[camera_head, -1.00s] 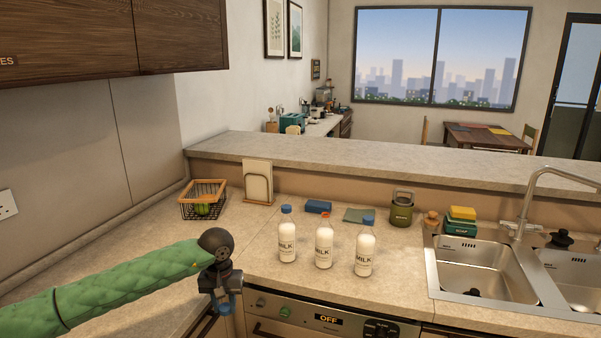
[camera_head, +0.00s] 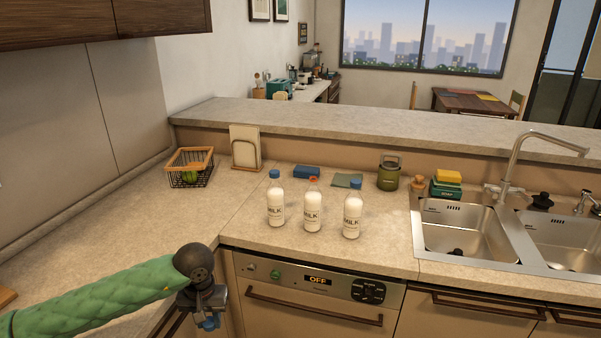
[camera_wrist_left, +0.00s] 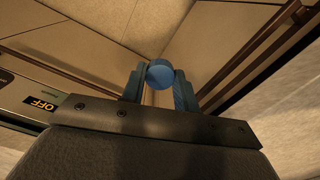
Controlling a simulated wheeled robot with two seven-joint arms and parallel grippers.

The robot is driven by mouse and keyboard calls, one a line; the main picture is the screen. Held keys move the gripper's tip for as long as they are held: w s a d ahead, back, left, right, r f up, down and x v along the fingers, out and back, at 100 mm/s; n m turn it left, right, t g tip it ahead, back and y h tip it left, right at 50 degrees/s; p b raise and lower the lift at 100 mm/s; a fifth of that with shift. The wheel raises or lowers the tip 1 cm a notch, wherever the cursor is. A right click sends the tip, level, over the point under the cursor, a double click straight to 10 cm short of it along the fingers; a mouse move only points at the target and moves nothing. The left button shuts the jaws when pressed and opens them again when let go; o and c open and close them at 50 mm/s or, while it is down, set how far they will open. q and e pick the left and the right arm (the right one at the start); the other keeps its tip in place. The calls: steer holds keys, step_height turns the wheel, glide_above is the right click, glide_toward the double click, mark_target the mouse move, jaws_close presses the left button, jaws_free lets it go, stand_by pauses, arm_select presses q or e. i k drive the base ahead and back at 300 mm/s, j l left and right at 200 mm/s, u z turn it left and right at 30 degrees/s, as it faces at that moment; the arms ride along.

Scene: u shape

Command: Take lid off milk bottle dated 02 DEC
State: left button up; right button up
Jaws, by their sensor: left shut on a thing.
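I cannot tell whether the middle bottle's top is a lid or a bare rim. My left gripper (camera_head: 209,322) is low in front of the counter, apart from the bottles. In the left wrist view it is shut on a round blue lid (camera_wrist_left: 160,75). My right gripper is out of view.
A wire basket (camera_head: 190,170), a holder with a board (camera_head: 245,147), a blue block (camera_head: 306,172) and a green canister (camera_head: 388,174) stand behind the bottles. The sink (camera_head: 462,228) is to the right. The counter at left is largely clear.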

mark_target(313, 197)
steer(key=l+z, duration=0.35)
steer(key=i+l+z, duration=0.1)
steer(key=z, duration=0.25)
steer(key=i+l+z, duration=0.15)
steer(key=l+z, duration=0.2)
